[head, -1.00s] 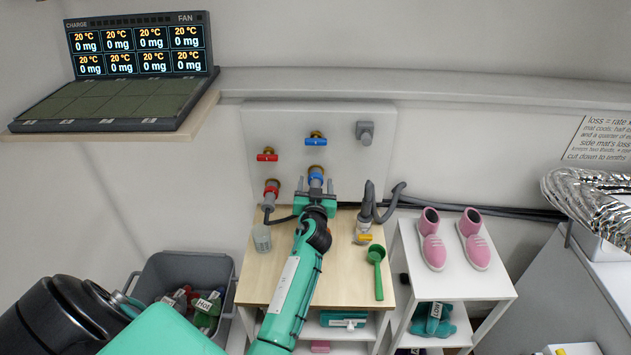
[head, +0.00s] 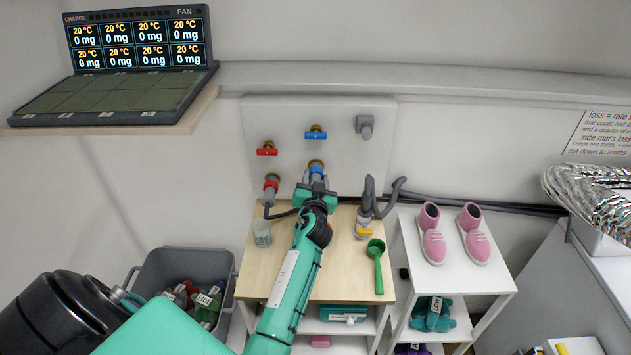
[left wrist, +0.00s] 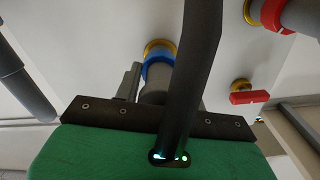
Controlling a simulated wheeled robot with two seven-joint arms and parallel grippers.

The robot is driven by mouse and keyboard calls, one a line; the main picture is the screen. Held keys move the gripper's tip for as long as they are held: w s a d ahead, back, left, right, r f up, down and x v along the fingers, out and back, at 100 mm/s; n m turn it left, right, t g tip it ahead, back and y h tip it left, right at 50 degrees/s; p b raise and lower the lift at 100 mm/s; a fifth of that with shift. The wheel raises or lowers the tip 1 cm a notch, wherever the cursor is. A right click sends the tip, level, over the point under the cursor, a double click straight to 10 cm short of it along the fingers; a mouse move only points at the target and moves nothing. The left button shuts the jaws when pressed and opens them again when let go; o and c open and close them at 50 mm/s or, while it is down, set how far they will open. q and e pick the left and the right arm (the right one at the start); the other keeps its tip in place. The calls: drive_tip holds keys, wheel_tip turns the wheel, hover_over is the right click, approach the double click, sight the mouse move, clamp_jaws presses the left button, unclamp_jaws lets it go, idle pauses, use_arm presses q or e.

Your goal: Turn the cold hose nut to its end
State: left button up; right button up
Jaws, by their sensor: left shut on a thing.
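The cold hose nut is a grey collar at the blue-ringed outlet (head: 316,170) on the white wall panel (head: 345,160). The blue ring also shows in the left wrist view (left wrist: 158,68), with a grey collar (left wrist: 155,90) just below it. My left gripper (head: 315,187) is shut on the cold hose nut, just below the blue ring. In the head view the gripper hides most of the nut. A dark tube crosses the left wrist view and hides part of the grip. My right gripper is out of view.
A blue valve handle (head: 316,133) is above the outlet; a red valve handle (head: 267,150) and red-ringed hose (head: 271,185) are to the left. A clear cup (head: 262,233), a grey hose (head: 368,195) and a green scoop (head: 376,263) are around the wooden tabletop (head: 340,275).

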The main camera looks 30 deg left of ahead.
use_arm(q)
drive_tip(key=m, duration=0.5)
drive_tip(key=shift+m+b, duration=0.3)
drive_tip(key=shift+b, duration=0.05)
drive_tip(key=m, duration=0.2)
drive_tip(key=shift+m, duration=0.4)
drive_tip(key=m, duration=0.2)
drive_tip(key=shift+d+m, duration=0.1)
drive_tip(key=shift+m, duration=0.3)
drive_tip(key=m+p, duration=0.1)
drive_tip(key=m, duration=0.1)
drive_tip(key=shift+m, duration=0.3)
drive_tip(key=m+p, duration=0.1)
drive_tip(key=m, duration=0.2)
drive_tip(key=shift+f+m, duration=0.1)
drive_tip(key=shift+m, duration=0.2)
drive_tip(key=m+p, duration=0.1)
drive_tip(key=m, duration=0.2)
drive_tip(key=shift+f, duration=0.1)
drive_tip(key=shift+m+p, duration=0.35)
drive_tip(key=shift+m, duration=0.05)
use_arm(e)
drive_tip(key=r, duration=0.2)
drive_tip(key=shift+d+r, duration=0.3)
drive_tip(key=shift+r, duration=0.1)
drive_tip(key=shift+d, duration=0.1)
